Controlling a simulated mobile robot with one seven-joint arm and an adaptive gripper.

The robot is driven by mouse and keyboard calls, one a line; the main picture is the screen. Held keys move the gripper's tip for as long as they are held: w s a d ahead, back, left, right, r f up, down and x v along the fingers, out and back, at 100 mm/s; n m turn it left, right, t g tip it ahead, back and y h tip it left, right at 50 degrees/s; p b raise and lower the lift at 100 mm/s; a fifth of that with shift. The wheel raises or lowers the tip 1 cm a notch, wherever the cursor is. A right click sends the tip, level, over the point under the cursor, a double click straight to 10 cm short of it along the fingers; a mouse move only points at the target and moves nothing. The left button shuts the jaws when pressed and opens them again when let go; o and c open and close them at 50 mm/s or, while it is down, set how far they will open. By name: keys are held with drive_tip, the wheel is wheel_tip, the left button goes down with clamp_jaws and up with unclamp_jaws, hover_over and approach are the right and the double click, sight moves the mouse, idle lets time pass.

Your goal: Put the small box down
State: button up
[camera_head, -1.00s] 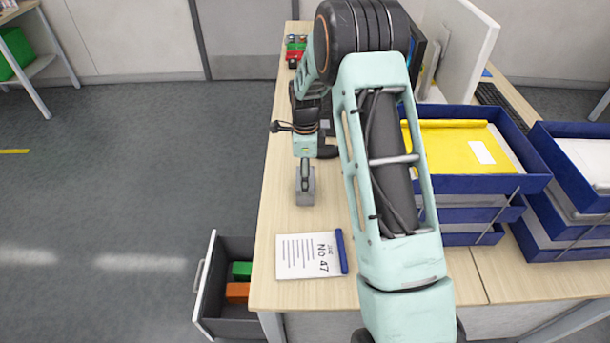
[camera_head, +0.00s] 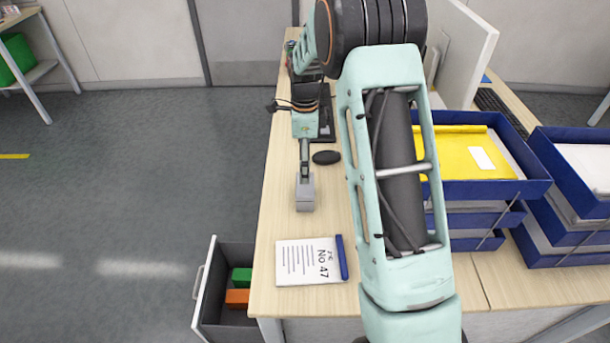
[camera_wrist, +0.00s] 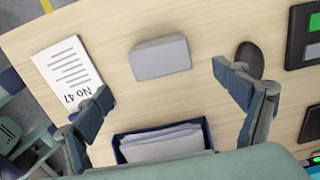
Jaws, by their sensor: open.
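The small box (camera_head: 305,196) is plain grey and sits on the light wooden desk, between the notepad and the computer mouse. In the wrist view the small box (camera_wrist: 160,58) rests flat on the desktop, clear of both fingers. My gripper (camera_head: 304,168) is seen nearly edge-on in the head view, on the far side of the box. In the wrist view my gripper (camera_wrist: 163,88) is open and empty, its fingers spread wide with the box beyond the tips.
A notepad (camera_head: 308,262) marked No 47 with a blue pen lies nearer the front edge. A dark mouse (camera_head: 326,157) is behind the box. Blue paper trays (camera_head: 490,187) stand to the right. An open drawer (camera_head: 205,290) with green and orange blocks juts out at left.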

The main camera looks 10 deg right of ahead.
drive_tip(key=shift+r, duration=2.1)
